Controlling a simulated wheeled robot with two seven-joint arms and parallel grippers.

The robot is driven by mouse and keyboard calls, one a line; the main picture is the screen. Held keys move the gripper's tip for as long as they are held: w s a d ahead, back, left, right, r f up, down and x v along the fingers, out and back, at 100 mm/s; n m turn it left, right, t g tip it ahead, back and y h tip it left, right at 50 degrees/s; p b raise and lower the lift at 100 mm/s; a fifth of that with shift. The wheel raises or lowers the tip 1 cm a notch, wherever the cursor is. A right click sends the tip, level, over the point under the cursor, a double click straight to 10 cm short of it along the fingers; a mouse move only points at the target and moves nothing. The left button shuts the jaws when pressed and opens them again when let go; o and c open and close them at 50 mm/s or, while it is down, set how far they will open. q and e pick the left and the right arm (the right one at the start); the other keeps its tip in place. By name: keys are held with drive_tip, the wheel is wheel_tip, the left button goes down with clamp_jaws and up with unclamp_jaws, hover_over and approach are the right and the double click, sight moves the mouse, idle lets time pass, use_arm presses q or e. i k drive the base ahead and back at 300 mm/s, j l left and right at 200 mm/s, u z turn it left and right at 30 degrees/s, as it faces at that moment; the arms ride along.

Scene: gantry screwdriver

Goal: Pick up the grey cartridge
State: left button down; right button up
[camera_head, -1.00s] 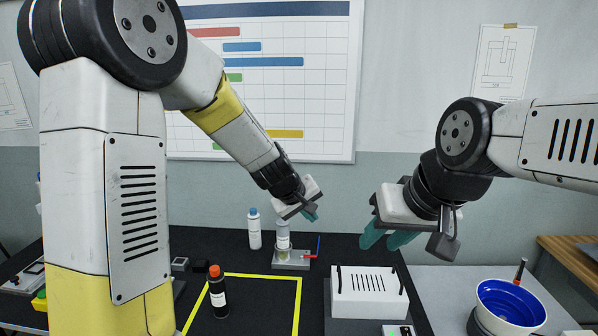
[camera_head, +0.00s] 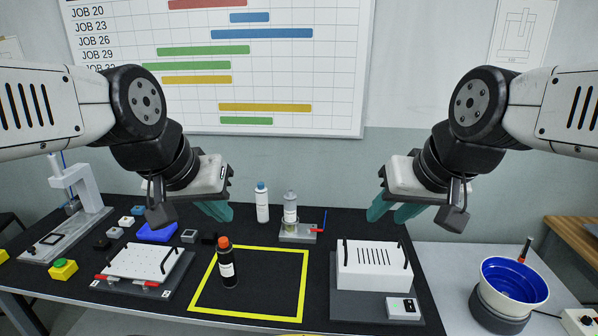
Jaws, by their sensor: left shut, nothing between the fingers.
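A grey-capped cartridge (camera_head: 290,208) stands upright in a small grey holder (camera_head: 297,238) with a red handle, at the back middle of the black table. It looks like the grey cartridge. My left gripper (camera_head: 217,211) is shut and empty, left of the cartridge and apart from it. My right gripper (camera_head: 393,213) is to the right of the cartridge, with its two teal fingers apart and nothing seen between them.
A blue-capped white bottle (camera_head: 262,203) stands just left of the holder.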

sight(290, 198)
drive_tip(key=i+j+u, duration=0.1)
drive_tip(key=j, duration=0.25)
drive_tip(key=i+j+u, duration=0.15)
drive_tip(key=j, duration=0.25)
drive_tip(key=i+j+u, duration=0.1)
drive_tip(key=i+j, duration=0.2)
